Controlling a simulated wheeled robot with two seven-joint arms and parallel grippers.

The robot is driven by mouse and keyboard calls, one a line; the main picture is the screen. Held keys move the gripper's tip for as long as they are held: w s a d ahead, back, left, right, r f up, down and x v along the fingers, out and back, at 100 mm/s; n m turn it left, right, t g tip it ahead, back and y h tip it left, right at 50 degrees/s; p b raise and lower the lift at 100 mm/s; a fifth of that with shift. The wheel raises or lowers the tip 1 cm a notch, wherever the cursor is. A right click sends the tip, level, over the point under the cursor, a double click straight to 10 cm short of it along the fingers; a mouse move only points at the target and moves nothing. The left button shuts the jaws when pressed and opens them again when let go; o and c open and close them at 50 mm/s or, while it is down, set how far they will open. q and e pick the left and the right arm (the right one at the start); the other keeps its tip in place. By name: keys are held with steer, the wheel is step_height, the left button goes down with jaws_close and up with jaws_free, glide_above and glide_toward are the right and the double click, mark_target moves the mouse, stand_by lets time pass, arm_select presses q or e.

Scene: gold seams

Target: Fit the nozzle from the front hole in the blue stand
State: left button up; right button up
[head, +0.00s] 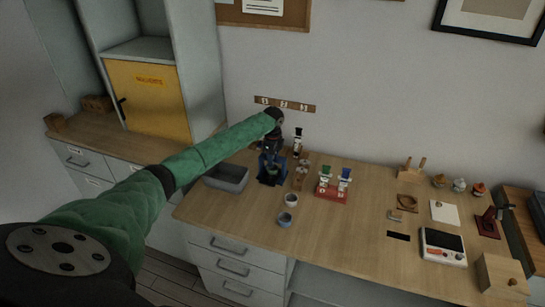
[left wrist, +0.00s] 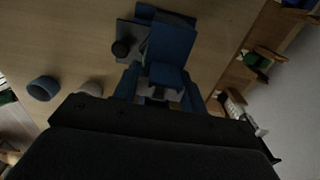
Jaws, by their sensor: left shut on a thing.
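The blue stand (head: 271,176) is on the wooden worktop, just right of the grey tray. In the left wrist view the blue stand (left wrist: 172,48) is directly beyond my fingers, with a dark round piece beside it. My left gripper (head: 271,155) points down at the stand, its arm coming from the left. In the left wrist view my left gripper (left wrist: 158,92) is shut on a small, dark thing at the stand, seemingly the nozzle; its shape is mostly hidden by the fingers and hand. My right gripper is not in view.
A grey tray (head: 227,178) lies left of the stand. Two small cups, one pale (head: 291,199) and one blue-grey (head: 285,219), stand in front. The worktop's front middle is clear.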

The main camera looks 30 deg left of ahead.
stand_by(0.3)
arm_select(q)
steer(key=o, duration=1)
steer(key=shift+o, duration=0.2)
steer(key=shift+r, duration=0.15)
steer(key=shift+r+p, duration=1.9)
steer(key=shift+r, duration=0.45)
